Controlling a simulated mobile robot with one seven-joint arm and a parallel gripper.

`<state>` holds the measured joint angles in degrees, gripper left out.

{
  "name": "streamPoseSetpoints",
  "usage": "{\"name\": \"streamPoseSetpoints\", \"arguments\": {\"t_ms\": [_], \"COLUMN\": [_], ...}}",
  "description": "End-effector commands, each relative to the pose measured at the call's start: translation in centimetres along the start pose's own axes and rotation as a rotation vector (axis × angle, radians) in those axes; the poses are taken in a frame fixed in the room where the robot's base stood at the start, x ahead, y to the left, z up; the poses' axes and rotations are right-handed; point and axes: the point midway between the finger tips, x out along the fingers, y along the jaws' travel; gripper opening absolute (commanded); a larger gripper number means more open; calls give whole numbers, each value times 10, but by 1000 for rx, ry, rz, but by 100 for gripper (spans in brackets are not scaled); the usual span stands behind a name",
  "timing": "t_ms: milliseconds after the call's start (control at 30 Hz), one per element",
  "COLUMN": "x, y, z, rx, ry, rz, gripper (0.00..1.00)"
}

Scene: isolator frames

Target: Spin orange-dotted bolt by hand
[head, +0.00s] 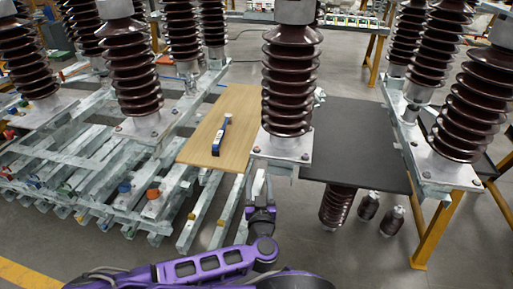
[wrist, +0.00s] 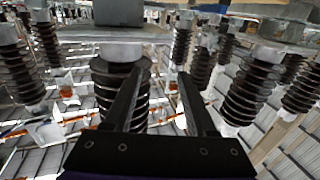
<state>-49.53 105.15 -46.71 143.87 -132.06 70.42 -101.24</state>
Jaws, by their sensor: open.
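A brown ribbed insulator (head: 290,80) stands upright on a light metal base plate (head: 282,148) in the middle of the head view. Small bolts show at the plate's corners, one at its front left (head: 257,149). I cannot make out an orange dot on any of them. My gripper (head: 257,182) is below the plate's front left part and points up towards its underside. In the wrist view my gripper (wrist: 160,75) has its two dark fingers apart with nothing between them. A dark ribbed insulator (wrist: 108,92) shows behind the left finger. Whether the fingers surround any bolt is not visible.
A wooden board (head: 240,105) with a blue-and-white tool (head: 221,137) lies left of the insulator. A black board (head: 355,140) lies right of it. More insulators stand on metal frames at both sides. Open floor (head: 340,265) lies at front right.

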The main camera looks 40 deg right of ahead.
Motion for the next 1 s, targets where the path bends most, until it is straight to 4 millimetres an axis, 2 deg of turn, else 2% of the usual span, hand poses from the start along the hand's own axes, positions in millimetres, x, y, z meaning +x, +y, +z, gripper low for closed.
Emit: {"name": "streamPoseSetpoints", "arguments": {"t_ms": [600,800,1000], "x": [128,154,162], "y": [0,0,0], "z": [0,-1,-1], "rx": [8,6,6], "ry": [4,4,3], "rz": [0,0,1], "gripper": [56,56,56]}}
